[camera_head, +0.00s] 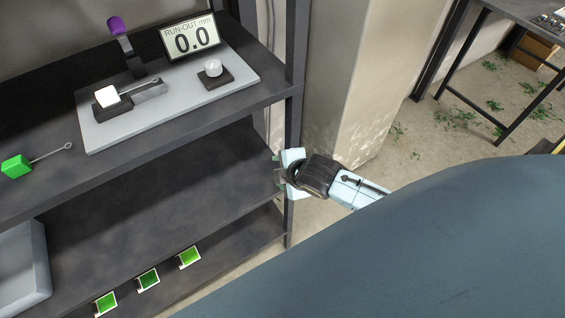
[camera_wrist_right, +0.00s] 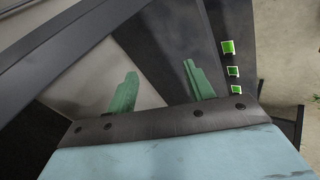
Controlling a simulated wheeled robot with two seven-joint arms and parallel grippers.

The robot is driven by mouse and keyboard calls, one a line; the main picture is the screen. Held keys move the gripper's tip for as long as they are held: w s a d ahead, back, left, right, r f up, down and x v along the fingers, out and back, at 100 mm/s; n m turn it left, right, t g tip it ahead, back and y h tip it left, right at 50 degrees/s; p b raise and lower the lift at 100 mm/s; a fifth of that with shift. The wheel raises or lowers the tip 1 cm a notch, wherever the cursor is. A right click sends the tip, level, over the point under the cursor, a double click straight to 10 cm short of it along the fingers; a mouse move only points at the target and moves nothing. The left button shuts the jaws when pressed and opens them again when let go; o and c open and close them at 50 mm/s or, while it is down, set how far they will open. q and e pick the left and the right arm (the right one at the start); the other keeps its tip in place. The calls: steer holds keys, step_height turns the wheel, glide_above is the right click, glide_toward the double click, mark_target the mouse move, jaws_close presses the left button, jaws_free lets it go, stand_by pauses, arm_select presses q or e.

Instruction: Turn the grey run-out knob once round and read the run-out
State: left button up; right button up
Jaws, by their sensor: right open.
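The grey run-out knob (camera_head: 212,67) is a small pale cylinder on a black base, at the right of a light grey board (camera_head: 180,108) on the upper shelf. My left gripper is not in view.
A purple-topped black stand (camera_head: 117,27) rises behind the board. A green block with an eyed wire (camera_head: 17,166) lies on the shelf's left. The rack post (camera_head: 297,60) stands near my right gripper.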

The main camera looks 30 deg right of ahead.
steer(key=shift+s+d+f, duration=0.1)
steer(key=shift+d+f, duration=0.1)
steer(key=shift+f, duration=0.55)
